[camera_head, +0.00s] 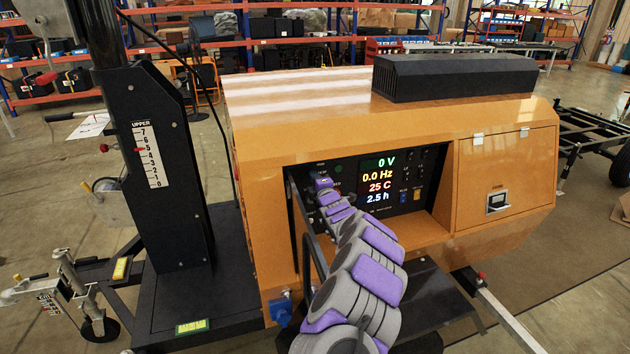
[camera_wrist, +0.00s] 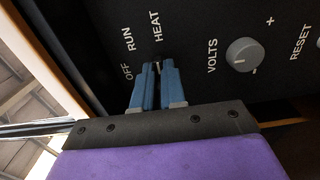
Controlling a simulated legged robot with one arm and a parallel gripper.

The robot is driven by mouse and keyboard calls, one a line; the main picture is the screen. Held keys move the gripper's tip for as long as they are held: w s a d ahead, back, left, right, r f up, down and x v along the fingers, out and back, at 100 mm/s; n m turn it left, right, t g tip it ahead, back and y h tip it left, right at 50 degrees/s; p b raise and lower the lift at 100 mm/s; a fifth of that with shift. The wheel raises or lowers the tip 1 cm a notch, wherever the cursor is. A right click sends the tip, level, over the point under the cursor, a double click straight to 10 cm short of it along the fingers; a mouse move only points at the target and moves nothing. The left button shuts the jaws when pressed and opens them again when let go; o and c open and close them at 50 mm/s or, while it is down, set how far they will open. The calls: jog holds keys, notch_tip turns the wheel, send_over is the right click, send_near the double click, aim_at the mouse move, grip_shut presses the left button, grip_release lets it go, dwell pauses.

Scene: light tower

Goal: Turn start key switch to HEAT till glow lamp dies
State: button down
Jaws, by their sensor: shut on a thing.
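The start key switch sits on the black control panel (camera_head: 432,170), under the labels OFF, RUN and HEAT (camera_wrist: 155,27) in the wrist view. My gripper (camera_wrist: 157,70) is shut on the key, its two blue fingers close together just below the HEAT label. In the head view my arm reaches into the panel recess and covers the gripper and the switch. The display (camera_head: 377,181) reads 0 V, 0.0 Hz, 25 C and 2.5 h. I cannot make out the glow lamp or its state.
A grey VOLTS knob (camera_wrist: 244,54) is right of the fingers, with a RESET label (camera_wrist: 301,42) beyond it. The orange cabinet (camera_head: 400,115) frames the recess. The black mast (camera_head: 155,165) stands close on the left. A closed door (camera_head: 503,175) is on the right.

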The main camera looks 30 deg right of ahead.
jog(key=c, duration=1.2)
grip_release()
jog(key=shift+f, duration=0.25)
jog(key=shift+c, duration=0.2)
jog(key=shift+o, duration=0.2)
jog(key=shift+r, duration=0.15)
jog(key=shift+r, duration=0.35)
jog(key=p+v, duration=0.4)
jog(key=v, duration=1.3)
jog(key=shift+s+f, duration=0.2)
jog(key=shift+f, duration=0.25)
